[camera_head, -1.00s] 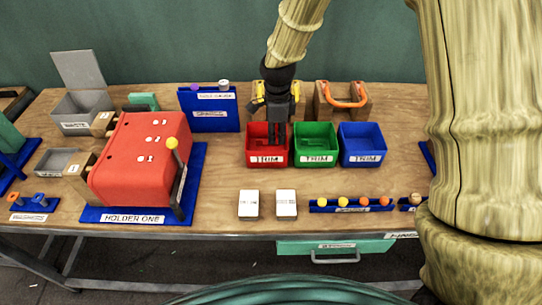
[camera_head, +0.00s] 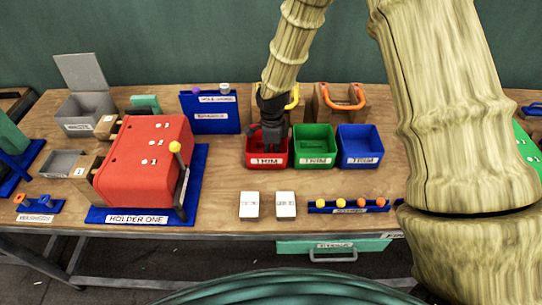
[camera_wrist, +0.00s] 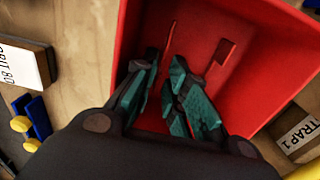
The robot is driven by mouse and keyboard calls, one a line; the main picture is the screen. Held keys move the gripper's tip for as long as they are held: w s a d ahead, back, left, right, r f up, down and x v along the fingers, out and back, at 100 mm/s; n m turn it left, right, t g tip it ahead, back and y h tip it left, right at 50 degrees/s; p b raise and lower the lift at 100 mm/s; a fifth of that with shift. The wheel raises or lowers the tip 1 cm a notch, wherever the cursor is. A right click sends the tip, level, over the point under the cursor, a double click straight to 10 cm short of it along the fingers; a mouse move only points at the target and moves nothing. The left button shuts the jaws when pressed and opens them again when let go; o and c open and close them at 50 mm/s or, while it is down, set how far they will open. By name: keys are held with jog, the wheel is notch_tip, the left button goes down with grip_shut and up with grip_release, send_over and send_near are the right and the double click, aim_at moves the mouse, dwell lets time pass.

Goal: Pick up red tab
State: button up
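My gripper (camera_head: 271,142) points down into the red bin (camera_head: 267,162), which carries a TRIM label. In the wrist view its two teal-padded fingers (camera_wrist: 165,66) are apart, inside the red bin (camera_wrist: 268,62). A small flat red tab (camera_wrist: 223,51) lies on the bin floor, just beyond and to the right of the fingertips. A thin upright red strip (camera_wrist: 169,50) shows in line with the gap between the fingers; I cannot tell whether it is a tab on edge. No finger clearly touches the flat tab. In the head view the tabs are hidden.
A green bin (camera_head: 314,160) and a blue bin (camera_head: 360,160) stand right of the red one. Behind are wooden blocks with yellow and orange handles (camera_head: 343,104). A red press (camera_head: 145,160) stands left on a blue base.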

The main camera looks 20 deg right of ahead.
jog(key=shift+f, duration=0.7)
grip_shut()
jog(key=shift+r, duration=0.1)
notch_tip(320, 180, up, 10)
jog(key=b, duration=0.3)
dwell(1.2)
